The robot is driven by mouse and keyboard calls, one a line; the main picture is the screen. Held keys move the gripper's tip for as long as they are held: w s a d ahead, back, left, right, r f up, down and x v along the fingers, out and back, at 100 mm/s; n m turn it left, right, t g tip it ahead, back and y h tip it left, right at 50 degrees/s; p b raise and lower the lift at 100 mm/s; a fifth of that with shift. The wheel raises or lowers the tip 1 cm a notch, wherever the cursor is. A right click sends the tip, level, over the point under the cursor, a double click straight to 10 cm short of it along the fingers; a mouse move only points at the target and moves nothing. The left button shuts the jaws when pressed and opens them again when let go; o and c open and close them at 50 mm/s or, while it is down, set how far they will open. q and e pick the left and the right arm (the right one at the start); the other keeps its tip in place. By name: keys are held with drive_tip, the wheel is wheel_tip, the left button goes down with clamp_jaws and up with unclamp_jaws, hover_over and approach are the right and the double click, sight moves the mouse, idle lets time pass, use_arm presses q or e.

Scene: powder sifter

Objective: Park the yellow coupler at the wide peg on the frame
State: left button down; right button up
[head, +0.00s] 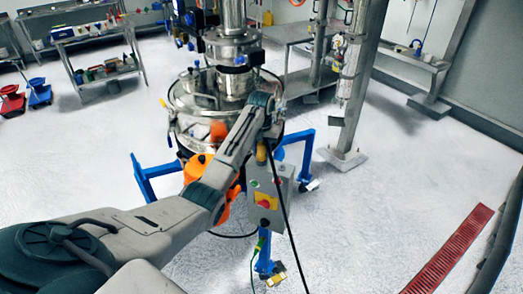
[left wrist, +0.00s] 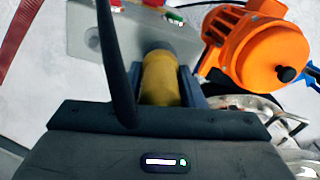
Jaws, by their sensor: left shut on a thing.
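My left gripper (head: 263,146) reaches in front of the sifter, just above the grey control box. It is shut on the yellow coupler (head: 261,154), which shows between the two dark fingers in the left wrist view (left wrist: 160,80). The coupler's far end is close to the grey box (left wrist: 190,38); I cannot tell whether they touch. The sifter frame shows as blue legs (head: 150,180) around the machine. The wide peg cannot be made out in either view. My right gripper is not in view.
An orange motor (left wrist: 262,48) sits right beside the gripper. The control box (head: 268,198) carries a red and yellow switch. A black cable (head: 288,235) hangs past it. A steel post (head: 352,100) stands to the right. The floor at front right is clear up to a red grating (head: 450,250).

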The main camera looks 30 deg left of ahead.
use_arm(q)
drive_tip(key=shift+f, duration=0.7)
drive_tip(key=c, duration=0.9)
unclamp_jaws()
